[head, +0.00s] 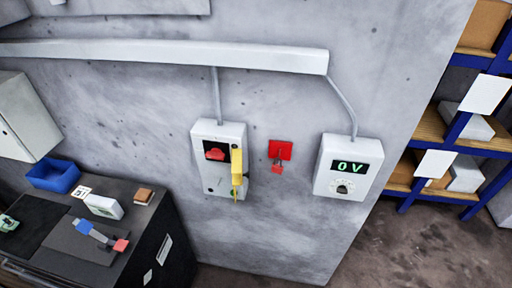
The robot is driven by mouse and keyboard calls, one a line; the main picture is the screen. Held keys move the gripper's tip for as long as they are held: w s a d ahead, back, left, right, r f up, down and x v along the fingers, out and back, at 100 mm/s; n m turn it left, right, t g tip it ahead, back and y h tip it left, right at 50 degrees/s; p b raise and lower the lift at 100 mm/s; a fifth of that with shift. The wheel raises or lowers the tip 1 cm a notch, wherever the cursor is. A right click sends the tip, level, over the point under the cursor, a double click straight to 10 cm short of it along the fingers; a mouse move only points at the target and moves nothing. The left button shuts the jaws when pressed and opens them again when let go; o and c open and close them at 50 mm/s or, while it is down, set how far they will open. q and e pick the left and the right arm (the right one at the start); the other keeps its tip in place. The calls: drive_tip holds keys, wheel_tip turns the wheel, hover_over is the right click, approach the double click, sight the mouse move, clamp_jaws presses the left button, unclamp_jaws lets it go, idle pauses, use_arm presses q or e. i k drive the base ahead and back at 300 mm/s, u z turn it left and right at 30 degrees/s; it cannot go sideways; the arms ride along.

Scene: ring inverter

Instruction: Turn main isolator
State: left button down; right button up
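The main isolator is a pale wall box (207,183) with a red rotary knob (215,153) on a black plate. The knob's exact angle is too small to tell. A yellow piece (237,162) hangs at the box's right side and covers part of its front. To the right, a red plate (281,148) on the wall has a red padlock (277,169) hanging at it. Further right, a white meter box (327,183) shows "0 V" in green above a small round dial (343,187). Neither of my grippers is in view.
A dark bench (155,222) at lower left carries a blue bin (53,176), a white-and-green box (103,207), a small brown block (144,196) and a blue, grey and red tool (99,235). Blue shelving (458,127) stands at right. Floor between is clear.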

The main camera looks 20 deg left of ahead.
sight(216, 154)
drive_tip(key=z, duration=2.3)
drive_tip(key=i, duration=0.5)
drive_tip(key=u, duration=3.5)
